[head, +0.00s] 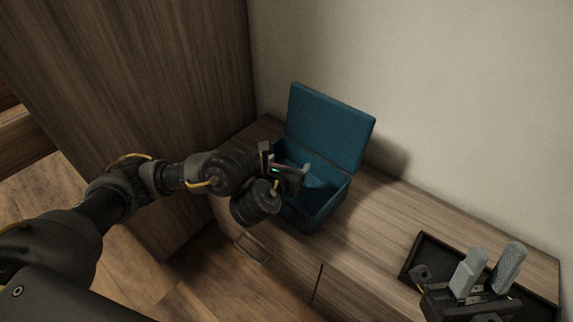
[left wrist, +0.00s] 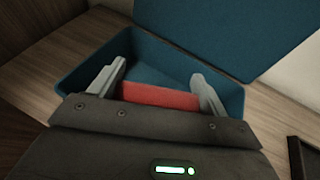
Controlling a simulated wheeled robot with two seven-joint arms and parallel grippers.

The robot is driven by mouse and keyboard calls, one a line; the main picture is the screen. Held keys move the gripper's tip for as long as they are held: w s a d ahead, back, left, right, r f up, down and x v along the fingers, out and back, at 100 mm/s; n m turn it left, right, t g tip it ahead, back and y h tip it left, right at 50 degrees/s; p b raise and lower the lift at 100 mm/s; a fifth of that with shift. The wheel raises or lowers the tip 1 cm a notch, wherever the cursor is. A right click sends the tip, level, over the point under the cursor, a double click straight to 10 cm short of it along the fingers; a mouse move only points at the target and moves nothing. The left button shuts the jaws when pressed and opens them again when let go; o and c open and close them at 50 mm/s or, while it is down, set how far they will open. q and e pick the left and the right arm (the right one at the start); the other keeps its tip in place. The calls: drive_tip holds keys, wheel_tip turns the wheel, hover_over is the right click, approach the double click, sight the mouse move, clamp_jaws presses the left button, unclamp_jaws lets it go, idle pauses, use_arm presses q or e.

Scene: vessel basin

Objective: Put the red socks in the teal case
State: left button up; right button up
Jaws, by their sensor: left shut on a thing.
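The teal case (head: 328,204) stands on the wooden cabinet top with its lid (head: 328,128) raised at the back. In the left wrist view its open inside (left wrist: 165,68) shows beneath my left gripper. My left gripper (head: 287,165) is over the case opening. In the left wrist view, my left gripper (left wrist: 158,90) is shut on the red socks (left wrist: 158,95), which span between its two fingers. I cannot tell whether the socks touch the case floor. In the head view the socks are mostly hidden by the gripper. My right gripper (head: 490,272) is at the lower right, its fingers apart and empty.
A black tray (head: 428,250) lies on the cabinet top (head: 385,212) at the right, beneath my right gripper. A tall wooden cupboard (head: 150,90) stands at the left, and a plain wall (head: 450,90) is behind. The cabinet top between case and tray is clear.

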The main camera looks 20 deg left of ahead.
use_arm(q)
drive_tip(key=o, duration=1)
drive_tip(key=shift+c, duration=0.2)
